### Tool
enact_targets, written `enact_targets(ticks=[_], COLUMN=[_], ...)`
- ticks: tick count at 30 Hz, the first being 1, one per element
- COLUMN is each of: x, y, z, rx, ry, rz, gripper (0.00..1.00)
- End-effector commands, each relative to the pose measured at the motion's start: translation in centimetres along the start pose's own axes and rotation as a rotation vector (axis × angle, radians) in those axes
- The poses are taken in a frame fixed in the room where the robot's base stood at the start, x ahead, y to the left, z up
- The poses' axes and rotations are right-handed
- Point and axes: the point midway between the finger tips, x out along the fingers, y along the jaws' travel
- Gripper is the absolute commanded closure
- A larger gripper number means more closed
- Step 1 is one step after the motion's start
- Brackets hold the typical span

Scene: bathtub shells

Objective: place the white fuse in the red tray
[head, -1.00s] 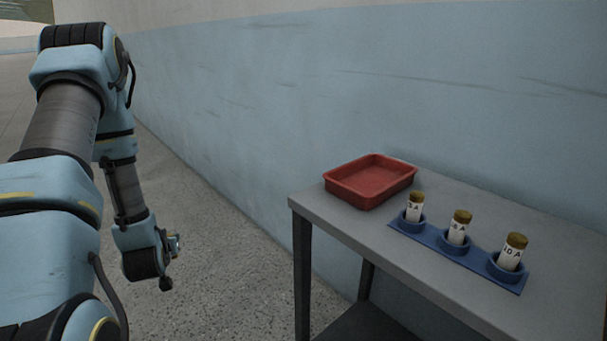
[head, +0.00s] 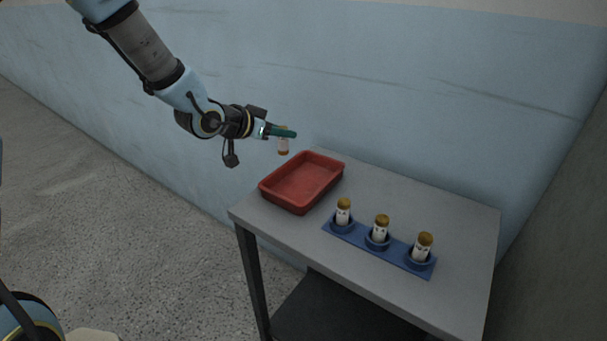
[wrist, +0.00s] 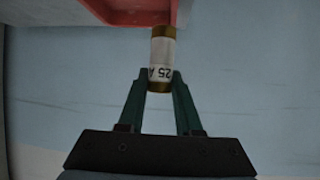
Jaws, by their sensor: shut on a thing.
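My gripper (head: 285,132) is shut on a white fuse (head: 283,145) with brass-coloured ends. In the wrist view the fuse (wrist: 161,60) sits between the green fingertips (wrist: 160,84) and its label reads 25 A. The tray is empty and stands on the left end of the grey table. Its edge also shows at the top of the wrist view (wrist: 130,18).
A blue rack (head: 400,258) right of the tray holds several upright white fuses with brass caps, the middle one (head: 380,229) among them. The grey table (head: 455,215) is bare behind and right of the rack. A blue wall (head: 420,90) stands behind.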

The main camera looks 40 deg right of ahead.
Motion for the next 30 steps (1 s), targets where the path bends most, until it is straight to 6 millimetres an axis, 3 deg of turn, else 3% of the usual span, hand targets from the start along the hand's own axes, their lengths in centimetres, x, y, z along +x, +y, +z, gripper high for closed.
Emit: enact_targets(ticks=[1, 5, 13, 25, 30], x=[-0.1, 0.2, 2.3, 4.5, 5.0], y=[0.9, 2.3, 2.7, 2.6, 2.6], z=[-1.4, -2.2, 1.5, 5.5, 6.3], rx=[0.014, 0.033, 0.034, 0.033, 0.036], ry=[0.003, 0.001, -0.002, 0.000, 0.001], rz=[0.026, 0.065, 0.075, 0.073, 0.071], gripper=[1.00, 1.00, 1.00, 1.00, 1.00])
